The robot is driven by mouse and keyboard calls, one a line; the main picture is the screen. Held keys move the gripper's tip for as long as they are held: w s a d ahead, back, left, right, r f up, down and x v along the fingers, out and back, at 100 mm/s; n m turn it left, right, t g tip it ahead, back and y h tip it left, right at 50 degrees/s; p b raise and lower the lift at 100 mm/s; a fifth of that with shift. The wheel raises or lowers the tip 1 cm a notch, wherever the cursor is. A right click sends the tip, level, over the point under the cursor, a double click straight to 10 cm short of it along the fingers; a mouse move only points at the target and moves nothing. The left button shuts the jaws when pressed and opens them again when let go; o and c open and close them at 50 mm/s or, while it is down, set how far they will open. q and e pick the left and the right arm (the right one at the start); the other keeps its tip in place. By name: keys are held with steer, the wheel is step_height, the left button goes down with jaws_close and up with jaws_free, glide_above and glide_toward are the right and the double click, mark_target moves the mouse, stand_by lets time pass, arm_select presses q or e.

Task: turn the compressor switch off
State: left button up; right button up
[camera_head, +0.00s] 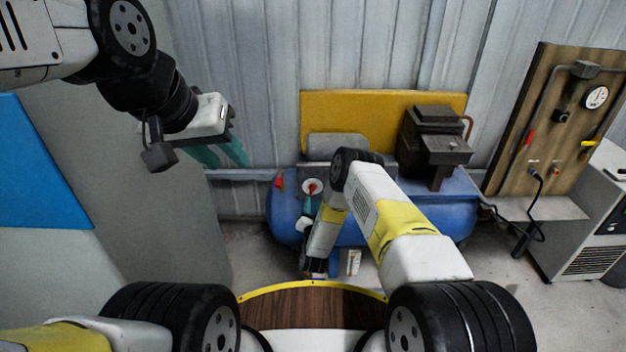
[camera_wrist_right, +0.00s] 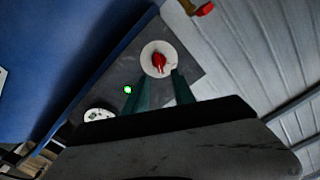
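The compressor's blue tank (camera_head: 455,205) stands against the wall. Its switch, a red knob on a round white plate (camera_head: 312,187), is on a grey panel at the tank's left end. In the right wrist view the red knob (camera_wrist_right: 158,62) is just beyond the fingertips, and a small green light (camera_wrist_right: 127,89) glows on the panel. My right gripper (camera_wrist_right: 162,77) is open, a finger towards each side of the knob; I cannot tell whether they touch it. My left gripper (camera_head: 228,160) is open and empty, raised at upper left, away from the compressor.
A red handle (camera_head: 279,182) is left of the switch. A pump block (camera_head: 434,140) and a yellow panel (camera_head: 385,107) are above and behind the tank. A wooden board with gauge (camera_head: 545,120) stands at right. A grey panel (camera_head: 130,150) is at left.

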mark_target(313, 191)
steer(key=w, duration=0.7)
steer(key=shift+w+f, duration=0.15)
steer(key=shift+w, duration=0.1)
steer(key=shift+c, duration=0.2)
jaws_close()
